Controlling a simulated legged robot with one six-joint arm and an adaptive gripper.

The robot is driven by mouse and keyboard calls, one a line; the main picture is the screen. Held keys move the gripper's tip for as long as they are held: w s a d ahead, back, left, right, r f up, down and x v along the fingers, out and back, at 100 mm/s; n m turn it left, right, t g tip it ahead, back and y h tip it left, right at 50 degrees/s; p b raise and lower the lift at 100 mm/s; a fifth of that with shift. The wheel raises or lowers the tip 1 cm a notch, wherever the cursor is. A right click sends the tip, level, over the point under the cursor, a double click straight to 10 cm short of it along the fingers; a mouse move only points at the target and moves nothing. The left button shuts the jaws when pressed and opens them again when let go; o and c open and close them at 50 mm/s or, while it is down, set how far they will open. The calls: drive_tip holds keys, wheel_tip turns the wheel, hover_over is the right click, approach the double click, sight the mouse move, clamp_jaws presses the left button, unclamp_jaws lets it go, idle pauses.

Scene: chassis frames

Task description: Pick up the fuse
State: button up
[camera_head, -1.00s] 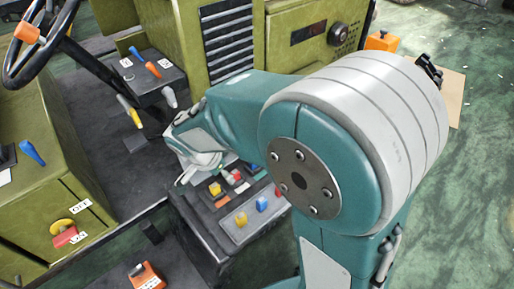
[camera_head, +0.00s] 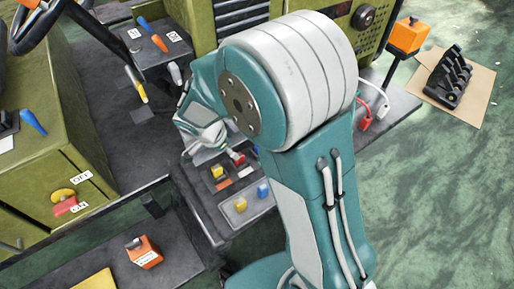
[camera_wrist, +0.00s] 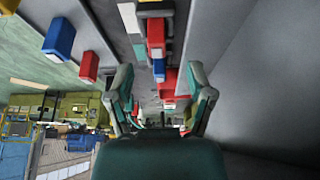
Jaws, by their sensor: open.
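Small coloured fuse blocks sit on the dark panel in the head view: a yellow fuse (camera_head: 217,171) and a red fuse (camera_head: 238,158) in one row, a yellow fuse (camera_head: 240,204) and a blue fuse (camera_head: 262,191) on a lighter plate. In the wrist view, a red fuse (camera_wrist: 155,34) and a blue fuse (camera_wrist: 158,70) line up ahead of my gripper (camera_wrist: 161,98). Its two fingers are apart, with nothing visibly gripped. A separate row at left holds a blue fuse (camera_wrist: 60,38) and a red fuse (camera_wrist: 88,66). My arm hides part of the panel and the fingertips in the head view.
A green cabinet with an on/off switch (camera_head: 65,201) stands at left. Coloured levers (camera_head: 158,42) rise behind. An orange box (camera_head: 145,251) is at the front, another orange box (camera_head: 408,35) at the back right. A black rack (camera_head: 450,78) lies on cardboard. Floor at right is clear.

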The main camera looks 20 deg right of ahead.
drive_tip(key=d, duration=0.2)
drive_tip(key=w+d, duration=0.1)
drive_tip(key=d, duration=0.2)
drive_tip(key=w+d, duration=0.1)
drive_tip(key=d, duration=0.2)
drive_tip(key=x, duration=0.3)
drive_tip(key=shift+w+a+f, duration=0.15)
drive_tip(key=shift+a+f, duration=0.05)
drive_tip(key=shift+f, duration=0.2)
drive_tip(key=shift+d+f, duration=0.15)
drive_tip(key=shift+f, duration=0.2)
drive_tip(key=shift+d+f, duration=0.15)
drive_tip(key=shift+d, duration=0.25)
drive_tip(key=c, duration=0.9)
drive_tip(key=shift+a, duration=0.2)
clamp_jaws()
